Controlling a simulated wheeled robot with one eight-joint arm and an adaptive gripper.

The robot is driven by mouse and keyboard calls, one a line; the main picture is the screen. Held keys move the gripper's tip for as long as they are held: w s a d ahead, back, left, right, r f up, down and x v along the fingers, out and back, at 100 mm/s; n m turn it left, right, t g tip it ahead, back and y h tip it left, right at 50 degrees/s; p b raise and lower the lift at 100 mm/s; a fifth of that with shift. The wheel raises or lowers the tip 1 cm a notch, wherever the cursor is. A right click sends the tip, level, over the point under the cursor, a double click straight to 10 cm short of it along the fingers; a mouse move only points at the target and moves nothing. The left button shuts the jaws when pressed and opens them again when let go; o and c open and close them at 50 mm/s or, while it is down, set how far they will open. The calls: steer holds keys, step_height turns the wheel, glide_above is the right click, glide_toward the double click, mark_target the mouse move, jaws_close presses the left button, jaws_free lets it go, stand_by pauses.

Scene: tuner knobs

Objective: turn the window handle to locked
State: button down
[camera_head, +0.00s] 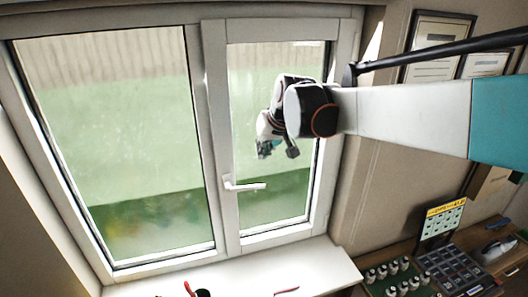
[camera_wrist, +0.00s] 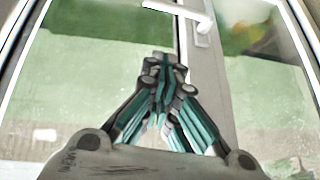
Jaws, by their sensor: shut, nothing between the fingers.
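The white window handle (camera_head: 245,185) is on the middle stile of the window (camera_head: 225,130), its lever pointing to the right, roughly horizontal. In the wrist view the handle (camera_wrist: 180,12) shows at the top, its lever reaching left from the round base near the stile. My gripper (camera_head: 270,152) hangs above and a little right of the handle in the head view, apart from it. In the wrist view my gripper (camera_wrist: 162,62) has its fingertips together with nothing between them.
A white sill (camera_head: 240,278) runs below the window with a few small items on it. At the lower right a bench holds several small bottles (camera_head: 395,275), a dark compartment tray (camera_head: 460,270) and a yellow-topped chart (camera_head: 443,216). Framed papers (camera_head: 437,35) hang on the right wall.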

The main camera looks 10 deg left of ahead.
steer(key=x, duration=0.4)
steer(key=s+p+x, duration=0.1)
steer(key=x, duration=0.3)
steer(key=f+x, duration=0.1)
steer(key=x, duration=0.2)
steer(key=shift+d+f, duration=0.1)
steer(key=shift+f, duration=0.25)
steer(key=shift+s+f+p, duration=0.3)
steer(key=shift+s+f, duration=0.05)
steer(key=shift+f, duration=0.4)
steer(key=shift+d+f, duration=0.1)
steer(key=shift+w+d+f+b, duration=0.1)
steer(key=shift+f+b, duration=0.05)
steer(key=shift+b, duration=0.35)
